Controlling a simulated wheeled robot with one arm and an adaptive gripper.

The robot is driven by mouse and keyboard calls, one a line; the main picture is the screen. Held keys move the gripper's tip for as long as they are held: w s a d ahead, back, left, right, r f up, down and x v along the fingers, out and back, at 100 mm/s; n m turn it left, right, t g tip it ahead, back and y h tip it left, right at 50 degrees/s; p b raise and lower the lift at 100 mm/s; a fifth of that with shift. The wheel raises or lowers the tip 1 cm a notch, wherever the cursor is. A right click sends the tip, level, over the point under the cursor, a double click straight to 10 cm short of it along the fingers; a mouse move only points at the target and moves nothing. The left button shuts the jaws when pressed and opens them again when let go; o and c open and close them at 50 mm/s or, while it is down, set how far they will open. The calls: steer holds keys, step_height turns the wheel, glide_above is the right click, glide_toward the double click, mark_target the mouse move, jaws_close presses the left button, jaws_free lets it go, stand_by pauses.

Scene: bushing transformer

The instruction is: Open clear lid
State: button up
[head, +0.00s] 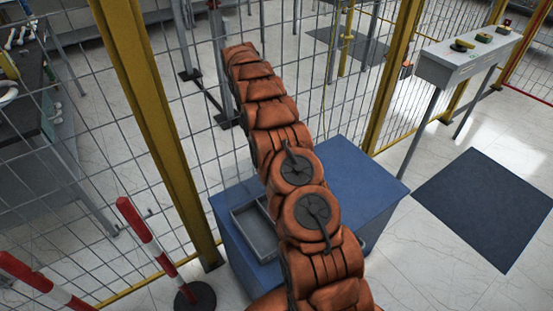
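No clear lid can be made out in the head view. A grey control box (466,64) stands on legs at the upper right. Small yellow and dark controls (462,45) sit along its top. They are too small to tell whether a clear cover lies over any of them. My arm, in an orange padded jacket, stretches from the bottom centre up toward the fence at the upper left, well left of the box. My gripper cannot be made out at the arm's far end.
A mesh fence with yellow posts (160,130) runs behind and left of my arm. Red-and-white posts (148,234) stand at the lower left. A dark mat (485,208) lies on the floor in front of the control box. The floor around the mat is clear.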

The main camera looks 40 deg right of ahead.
steer(key=shift+a, duration=0.2)
steer(key=shift+a, duration=0.1)
stand_by(0.5)
stand_by(0.7)
